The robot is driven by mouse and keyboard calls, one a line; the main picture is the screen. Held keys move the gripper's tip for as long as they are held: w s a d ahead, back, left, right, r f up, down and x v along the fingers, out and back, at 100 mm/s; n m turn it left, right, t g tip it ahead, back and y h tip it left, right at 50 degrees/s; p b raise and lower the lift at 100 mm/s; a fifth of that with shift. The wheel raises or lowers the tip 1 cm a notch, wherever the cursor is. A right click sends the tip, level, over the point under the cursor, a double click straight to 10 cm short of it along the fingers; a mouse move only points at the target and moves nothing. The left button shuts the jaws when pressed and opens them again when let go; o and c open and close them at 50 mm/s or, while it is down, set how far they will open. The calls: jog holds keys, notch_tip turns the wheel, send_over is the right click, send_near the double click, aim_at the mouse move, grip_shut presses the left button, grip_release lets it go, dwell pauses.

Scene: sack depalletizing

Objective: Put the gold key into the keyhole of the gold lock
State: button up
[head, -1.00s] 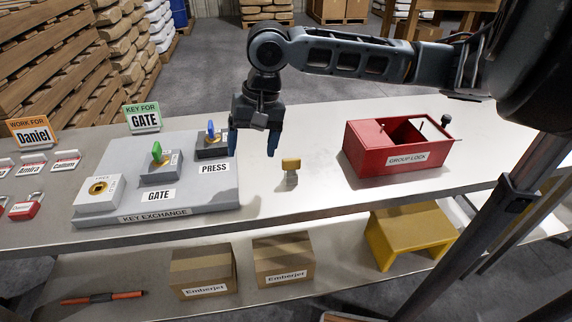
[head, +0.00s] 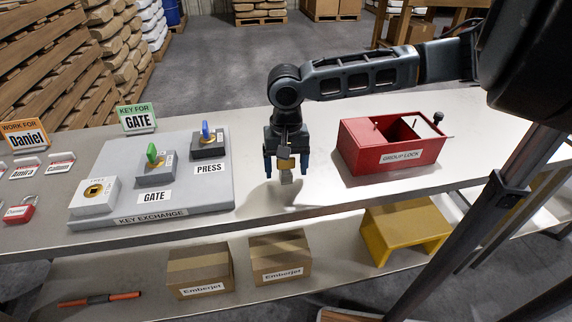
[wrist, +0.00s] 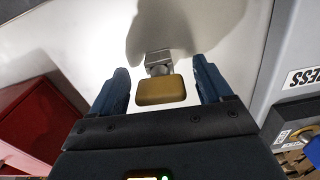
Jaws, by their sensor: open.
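The gold key (head: 285,165) has a gold head and a grey lower part, and it stands on the table. In the wrist view the gold key (wrist: 161,90) sits between the two fingers, with a gap on each side. My gripper (head: 286,170) is open around it; it also shows in the wrist view (wrist: 162,88). The gold lock (head: 95,190) is a light block with a gold face and dark keyhole, at the left end of the grey key exchange board (head: 215,190).
A green key (head: 152,153) stands at GATE and a blue key (head: 205,130) at PRESS on the board. The red group lock box (head: 392,165) is right of my gripper. The table front between board and box is clear.

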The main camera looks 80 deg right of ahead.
jog(key=c, duration=1.1)
jog(key=shift+c, duration=0.2)
jog(key=shift+r, duration=0.1)
